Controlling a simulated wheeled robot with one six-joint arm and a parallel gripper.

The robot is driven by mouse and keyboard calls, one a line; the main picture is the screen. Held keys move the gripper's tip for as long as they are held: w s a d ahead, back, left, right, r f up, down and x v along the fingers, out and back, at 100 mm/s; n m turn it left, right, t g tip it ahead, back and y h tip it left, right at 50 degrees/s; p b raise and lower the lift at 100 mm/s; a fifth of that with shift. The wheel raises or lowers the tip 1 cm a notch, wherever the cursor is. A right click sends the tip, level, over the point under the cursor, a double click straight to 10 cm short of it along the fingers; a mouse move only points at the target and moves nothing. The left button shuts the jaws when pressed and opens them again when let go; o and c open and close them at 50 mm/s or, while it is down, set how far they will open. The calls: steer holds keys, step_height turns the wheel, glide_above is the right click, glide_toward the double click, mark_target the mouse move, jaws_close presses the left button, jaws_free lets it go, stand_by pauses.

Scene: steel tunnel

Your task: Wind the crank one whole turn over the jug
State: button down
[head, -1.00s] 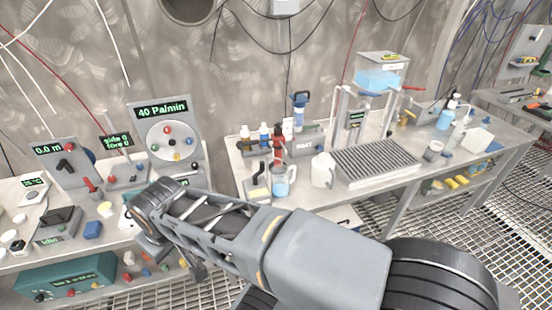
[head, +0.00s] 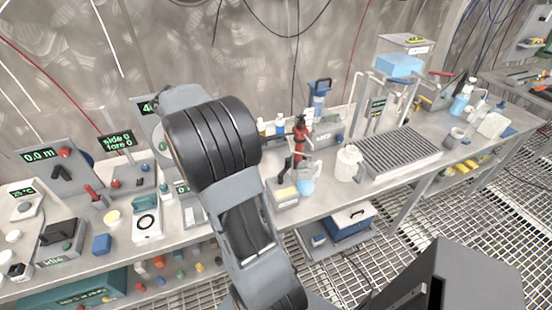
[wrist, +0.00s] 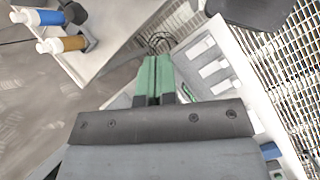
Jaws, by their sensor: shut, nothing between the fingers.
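A clear jug with blue liquid (head: 306,182) stands on the bench in the head view. Beside it is a small grey device with a pale yellow front (head: 285,193) and a dark, reddish upright part rising above. I cannot clearly tell whether that part is the crank. A red handle (head: 441,73) also sticks out by the raised blue tank at the right. My gripper shows in the wrist view with green fingers (wrist: 152,76) shut together, empty. It touches no jug or crank there. In the head view my arm hides it.
A white jug (head: 349,164) and a ridged grey rack (head: 400,152) stand right of the blue jug. Small bottles stand behind it. A blue box (head: 350,228) sits below the bench. Instruments crowd the left bench. Blue-and-white and gold-and-white bottles (wrist: 60,44) show in the wrist view.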

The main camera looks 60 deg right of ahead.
steer(key=s+d+f+g, duration=0.2)
steer(key=d+f+g, duration=0.15)
steer(key=d, duration=0.65)
glide_toward(284, 171)
step_height(284, 171, down, 3)
steer(key=d, duration=0.2)
steer(key=shift+s+d+r+n+g+p, duration=0.1)
steer(key=shift+s+d+n+g+p, duration=0.1)
steer(key=shift+s+d, duration=0.45)
steer(key=shift+s+d+n+g+p, duration=0.1)
steer(key=shift+s+d+n+p, duration=0.2)
steer(key=shift+s, duration=0.65)
